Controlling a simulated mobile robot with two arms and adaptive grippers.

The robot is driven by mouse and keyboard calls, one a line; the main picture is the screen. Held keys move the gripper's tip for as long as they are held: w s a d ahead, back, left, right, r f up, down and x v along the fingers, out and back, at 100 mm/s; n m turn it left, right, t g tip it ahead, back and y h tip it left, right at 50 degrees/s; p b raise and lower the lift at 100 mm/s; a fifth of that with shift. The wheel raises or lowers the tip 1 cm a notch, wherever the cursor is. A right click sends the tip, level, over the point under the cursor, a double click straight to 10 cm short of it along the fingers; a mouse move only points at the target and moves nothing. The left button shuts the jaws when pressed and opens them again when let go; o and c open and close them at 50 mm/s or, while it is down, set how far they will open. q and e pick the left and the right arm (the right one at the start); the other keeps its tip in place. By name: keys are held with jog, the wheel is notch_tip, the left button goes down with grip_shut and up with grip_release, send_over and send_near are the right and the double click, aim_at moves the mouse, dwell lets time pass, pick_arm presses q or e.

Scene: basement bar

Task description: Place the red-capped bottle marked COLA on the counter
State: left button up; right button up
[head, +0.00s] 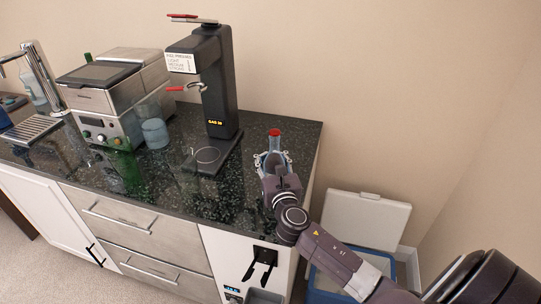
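The red-capped bottle (274,144) is upright over the right end of the dark speckled counter (230,187). Its red cap and clear upper part show; its label and base are hidden by my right gripper, so I cannot read any marking or tell whether the base touches the counter. My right gripper (273,159) reaches in from the front right, with a finger on each side of the bottle, and looks closed around it. My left gripper is not in view.
A black dispenser tower (222,95) stands left of the bottle. Further left are a clear glass (154,133), a coffee machine (110,92) and a tap (35,62). An open cooler (366,222) stands on the floor right of the counter. The counter's front middle looks clear.

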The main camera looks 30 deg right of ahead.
aim_at(274, 164)
jog(key=o, duration=0.5)
jog(key=shift+r, duration=0.15)
jog(key=shift+s+a, duration=0.15)
jog(key=shift+s, duration=0.1)
jog(key=b+v, duration=0.1)
jog(key=v, duration=0.9)
jog(key=shift+s+a, duration=0.1)
jog(key=shift+s, duration=0.2)
jog(key=shift+s+a, duration=0.15)
jog(key=shift+s, duration=0.25)
